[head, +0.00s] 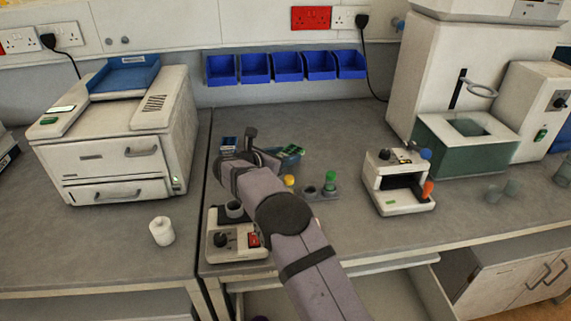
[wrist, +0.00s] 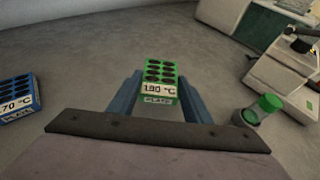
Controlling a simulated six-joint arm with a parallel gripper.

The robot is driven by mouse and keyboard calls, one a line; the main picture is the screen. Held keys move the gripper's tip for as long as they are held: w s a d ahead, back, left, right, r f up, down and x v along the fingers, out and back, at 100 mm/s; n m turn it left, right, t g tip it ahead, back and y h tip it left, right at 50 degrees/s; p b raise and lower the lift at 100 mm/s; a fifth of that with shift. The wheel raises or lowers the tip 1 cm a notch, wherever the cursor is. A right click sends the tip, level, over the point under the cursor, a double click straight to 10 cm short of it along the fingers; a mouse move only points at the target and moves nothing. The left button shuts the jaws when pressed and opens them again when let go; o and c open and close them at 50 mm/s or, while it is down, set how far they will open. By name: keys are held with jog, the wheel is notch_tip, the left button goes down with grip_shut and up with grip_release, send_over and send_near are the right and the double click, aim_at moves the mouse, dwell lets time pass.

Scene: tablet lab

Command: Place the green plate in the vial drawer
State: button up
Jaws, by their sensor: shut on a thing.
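The green plate (wrist: 160,78), with dark round wells and a "180 °C PLATE" label, sits between the two blue fingers of my gripper (wrist: 160,92) in the wrist view. The gripper is shut on it. In the head view the green plate (head: 294,150) shows at the far side of my gripper (head: 290,157), over the middle of the bench. Whether it touches the bench is unclear. An open drawer (head: 395,288) shows under the bench's front edge, partly hidden by my arm. No label shows which drawer is the vial drawer.
A blue plate (wrist: 16,98) lies left of my gripper. A green-capped vial (head: 330,181) and a yellow-capped one (head: 289,181) stand nearby. A white device with knobs (head: 398,183) is to the right; a white two-drawer machine (head: 122,140) is left, both drawers shut.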

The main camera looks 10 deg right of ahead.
aim_at(285, 171)
jog(key=shift+f+p, duration=0.35)
jog(key=shift+f, duration=1.45)
jog(key=shift+f, duration=0.15)
jog(key=shift+f, duration=0.15)
jog(key=o, duration=1)
jog(key=shift+o, duration=0.2)
jog(key=shift+r, duration=0.35)
jog(key=shift+s+a, duration=0.25)
jog(key=shift+a, duration=0.05)
jog(key=shift+o, duration=0.5)
jog(key=b+v, duration=0.2)
jog(key=v, duration=0.9)
jog(key=shift+s+r, duration=0.1)
jog(key=shift+r, duration=0.05)
